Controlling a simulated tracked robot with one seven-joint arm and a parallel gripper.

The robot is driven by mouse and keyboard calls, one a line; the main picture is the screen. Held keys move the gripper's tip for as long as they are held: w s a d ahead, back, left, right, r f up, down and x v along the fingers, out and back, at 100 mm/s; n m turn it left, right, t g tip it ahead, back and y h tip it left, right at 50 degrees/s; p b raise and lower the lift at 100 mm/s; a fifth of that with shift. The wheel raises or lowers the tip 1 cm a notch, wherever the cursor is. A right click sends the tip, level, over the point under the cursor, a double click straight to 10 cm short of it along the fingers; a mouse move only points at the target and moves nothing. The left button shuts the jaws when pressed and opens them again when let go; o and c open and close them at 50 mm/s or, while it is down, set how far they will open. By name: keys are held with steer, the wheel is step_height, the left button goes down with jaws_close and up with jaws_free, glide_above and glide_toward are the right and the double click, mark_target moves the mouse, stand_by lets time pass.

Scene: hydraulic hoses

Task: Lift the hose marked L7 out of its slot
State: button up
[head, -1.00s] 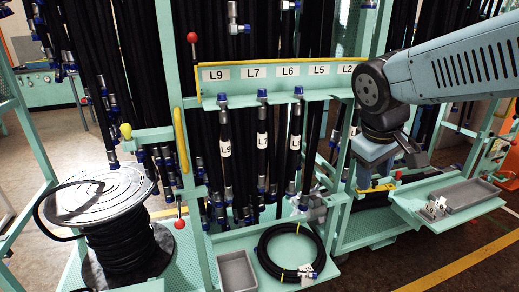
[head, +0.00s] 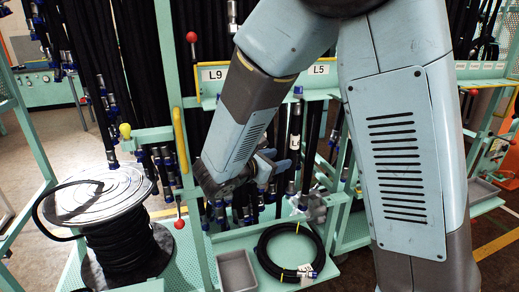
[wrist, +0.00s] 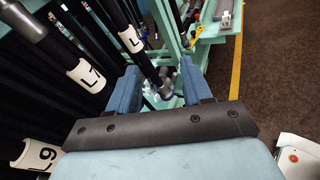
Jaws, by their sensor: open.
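The L7 hose (wrist: 86,76), black with a white tag, hangs at the left in the wrist view, outside my left finger. In the head view my arm covers its tag and most of its length. My gripper (wrist: 160,70) is open, with two blue fingers and nothing visibly clasped. The lower end of the hose tagged L6 (wrist: 130,39) shows between the fingers, apparently beyond them. In the head view my gripper (head: 264,165) is low in front of the hanging hoses. The L7 sign on the rack is hidden.
The L9 hose (wrist: 40,154) hangs nearest at lower left in the wrist view. The slotted rail (head: 212,87) runs above the hoses. A coiled hose (head: 290,250) and a grey bin (head: 237,270) lie below. A cable reel (head: 120,230) stands at left.

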steer(key=a+f+n+t+y, duration=0.25)
steer(key=a+n+t, duration=0.3)
steer(key=a, duration=0.45)
steer(key=shift+n+g, duration=0.25)
steer(key=shift+f+x, duration=0.2)
steer(key=shift+x, duration=2.15)
steer(key=shift+f+x, duration=0.25)
steer(key=shift+x, duration=2.1)
steer(key=shift+f+x, duration=0.2)
steer(key=shift+x, duration=2.15)
steer(key=shift+a, duration=0.15)
steer(key=shift+c, duration=0.4)
jaws_close()
